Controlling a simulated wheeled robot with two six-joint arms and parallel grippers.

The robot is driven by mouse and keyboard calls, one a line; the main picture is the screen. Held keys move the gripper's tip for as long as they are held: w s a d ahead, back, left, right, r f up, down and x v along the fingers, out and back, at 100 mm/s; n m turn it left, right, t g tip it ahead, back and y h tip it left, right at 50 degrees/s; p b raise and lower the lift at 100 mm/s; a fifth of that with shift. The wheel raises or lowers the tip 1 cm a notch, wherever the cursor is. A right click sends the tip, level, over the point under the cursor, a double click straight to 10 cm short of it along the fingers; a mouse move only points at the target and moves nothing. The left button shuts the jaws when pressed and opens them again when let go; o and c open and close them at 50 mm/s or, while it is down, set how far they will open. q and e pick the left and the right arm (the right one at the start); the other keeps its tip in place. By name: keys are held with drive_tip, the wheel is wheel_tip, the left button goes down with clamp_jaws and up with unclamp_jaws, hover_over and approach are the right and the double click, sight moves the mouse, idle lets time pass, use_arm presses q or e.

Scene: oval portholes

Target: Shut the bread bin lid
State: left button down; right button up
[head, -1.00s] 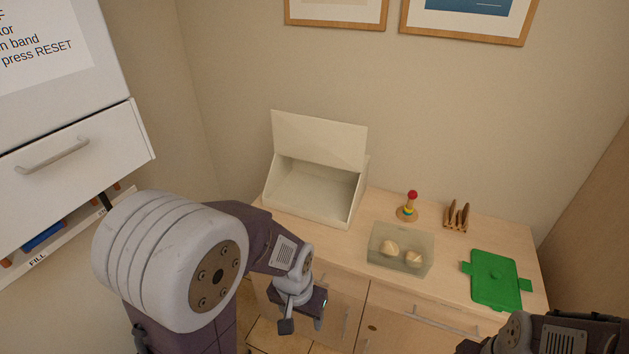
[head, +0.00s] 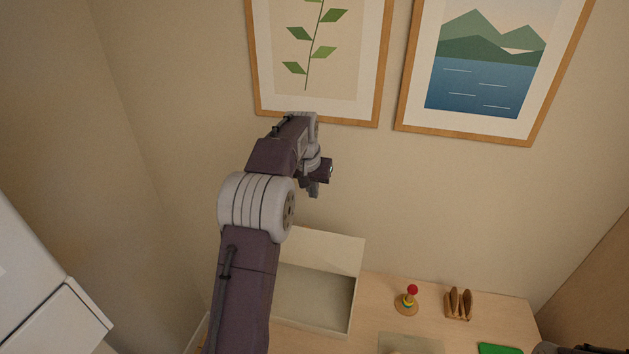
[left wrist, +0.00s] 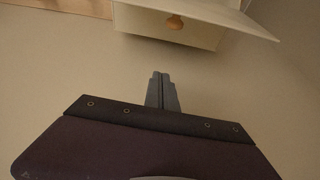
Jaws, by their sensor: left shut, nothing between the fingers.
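The cream bread bin (head: 315,305) stands on the counter against the wall, with its lid (head: 325,250) raised and its inside showing. My left arm covers the bin's left part. My left gripper (head: 316,189) is shut and empty, above the raised lid and near the wall below the plant picture. In the left wrist view the shut fingers (left wrist: 161,85) point toward the cream bin (left wrist: 205,12), with a clear gap between. A round wooden knob (left wrist: 175,23) shows on a cream panel there. My right gripper is not in view; only a sliver of that arm shows at bottom right.
A stacking-ring toy (head: 407,301) and a rack with brown slices (head: 459,304) stand right of the bin. A tray (head: 410,343) and a green board (head: 500,349) are cut off below. Two framed pictures (head: 380,60) hang above. A white cabinet (head: 40,300) is at left.

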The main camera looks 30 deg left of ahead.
use_arm(q)
drive_tip(key=s+f+p, duration=0.3)
drive_tip(key=f+p, duration=0.1)
drive_tip(key=f, duration=0.4)
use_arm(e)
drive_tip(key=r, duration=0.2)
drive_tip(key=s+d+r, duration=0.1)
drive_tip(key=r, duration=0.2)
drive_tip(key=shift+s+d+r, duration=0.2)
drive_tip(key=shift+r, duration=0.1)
use_arm(q)
drive_tip(key=shift+f, duration=0.1)
